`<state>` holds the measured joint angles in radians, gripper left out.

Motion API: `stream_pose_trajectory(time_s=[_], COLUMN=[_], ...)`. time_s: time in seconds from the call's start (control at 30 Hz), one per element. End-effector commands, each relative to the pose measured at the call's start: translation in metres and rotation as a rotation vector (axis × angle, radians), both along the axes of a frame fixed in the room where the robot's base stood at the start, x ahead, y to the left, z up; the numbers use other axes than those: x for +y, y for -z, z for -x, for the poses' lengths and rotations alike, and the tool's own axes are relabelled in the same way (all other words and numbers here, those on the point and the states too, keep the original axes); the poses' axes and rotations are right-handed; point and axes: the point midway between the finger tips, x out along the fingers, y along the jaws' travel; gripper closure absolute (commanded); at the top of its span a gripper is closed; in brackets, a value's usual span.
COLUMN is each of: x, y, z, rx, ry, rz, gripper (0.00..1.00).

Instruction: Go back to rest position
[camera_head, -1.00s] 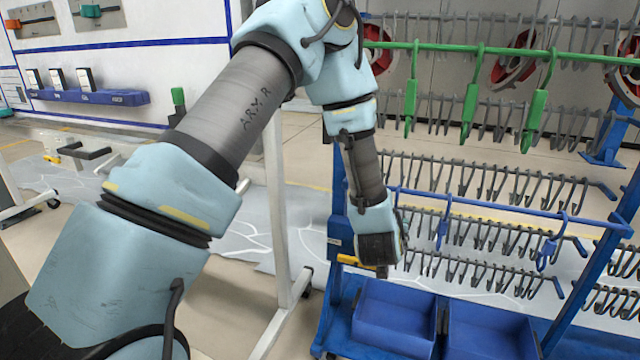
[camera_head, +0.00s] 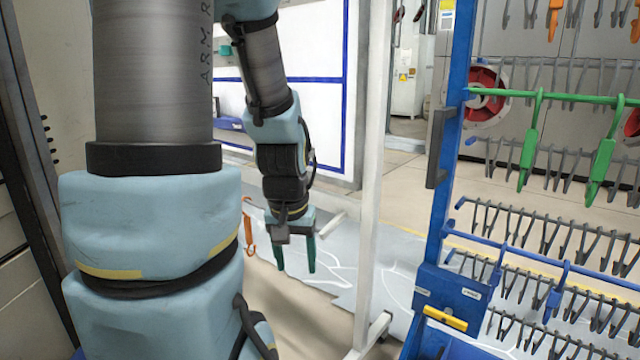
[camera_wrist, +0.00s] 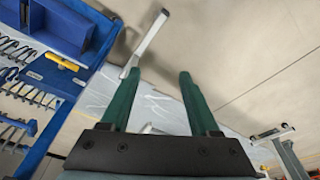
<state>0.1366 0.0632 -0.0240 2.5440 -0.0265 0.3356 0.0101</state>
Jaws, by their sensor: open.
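My gripper (camera_head: 296,256) hangs below my bent arm in the head view, pointing down over the pale floor. Its two green fingers are apart with nothing between them. In the wrist view my gripper (camera_wrist: 157,95) also shows open and empty, with the floor beyond the fingers. It is left of the blue hook rack, apart from it.
The blue rack (camera_head: 447,150) with rows of grey hooks stands at the right. Green hooks (camera_head: 531,140) hang on its upper bar. A white post (camera_head: 372,150) stands between my gripper and the rack. An orange hook (camera_head: 249,235) shows just left of my gripper.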

Motion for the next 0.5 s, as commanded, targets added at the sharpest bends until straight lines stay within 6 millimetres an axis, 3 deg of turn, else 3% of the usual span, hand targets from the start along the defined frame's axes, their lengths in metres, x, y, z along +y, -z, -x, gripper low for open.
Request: stream_pose_trajectory(time_s=[0.07,0.1,0.37,0.5], x=[0.025,0.023,0.021,0.021], y=[-0.008,-0.023,-0.078,-0.119], z=[0.022,0.022,0.021,0.02], rx=[0.056,0.061,0.06,0.059], ry=[-0.059,-0.055,-0.049,-0.048], rz=[-0.018,-0.018,-0.017,-0.017], gripper=[0.38,0.38,0.38,0.38])
